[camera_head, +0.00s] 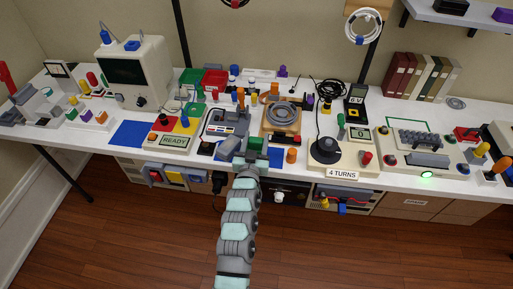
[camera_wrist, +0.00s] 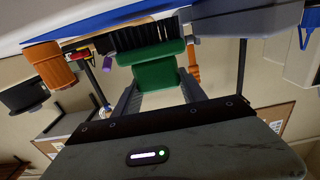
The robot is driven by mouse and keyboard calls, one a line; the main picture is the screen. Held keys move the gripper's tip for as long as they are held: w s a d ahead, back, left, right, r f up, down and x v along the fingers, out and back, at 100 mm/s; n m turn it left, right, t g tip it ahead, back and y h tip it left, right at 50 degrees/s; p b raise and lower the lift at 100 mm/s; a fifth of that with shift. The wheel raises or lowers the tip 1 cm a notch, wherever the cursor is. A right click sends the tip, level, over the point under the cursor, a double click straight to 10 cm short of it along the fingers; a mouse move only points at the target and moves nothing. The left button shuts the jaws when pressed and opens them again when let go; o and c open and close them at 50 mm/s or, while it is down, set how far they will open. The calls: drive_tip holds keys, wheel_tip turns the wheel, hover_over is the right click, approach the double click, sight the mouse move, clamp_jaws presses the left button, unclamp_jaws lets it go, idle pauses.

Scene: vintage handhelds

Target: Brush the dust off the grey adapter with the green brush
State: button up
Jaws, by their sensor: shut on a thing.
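My gripper (camera_head: 253,160) is shut on a green brush (camera_head: 257,144), over the front edge of the bench near its middle. In the wrist view the green brush (camera_wrist: 158,70) sits between the fingers, with its black bristles (camera_wrist: 135,37) pointing away from my gripper toward the bench top. A grey-blue body (camera_wrist: 250,18) stands beside the bristles at the upper right of the wrist view. I cannot tell for sure whether it is the grey adapter. Whether the bristles touch anything, and any dust, cannot be made out.
An orange cylinder (camera_head: 291,156) stands close to the right of my gripper. A blue mat (camera_head: 276,157) lies by the brush. A wooden board with a coiled grey cable (camera_head: 283,114) is behind. A handheld in a grey frame (camera_head: 226,128) is behind left; a dark round dial (camera_head: 325,150) is right.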

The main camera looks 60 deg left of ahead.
drive_tip(key=shift+r+p, duration=1.35)
drive_tip(key=shift+r, duration=0.65)
drive_tip(key=shift+d+f, duration=0.1)
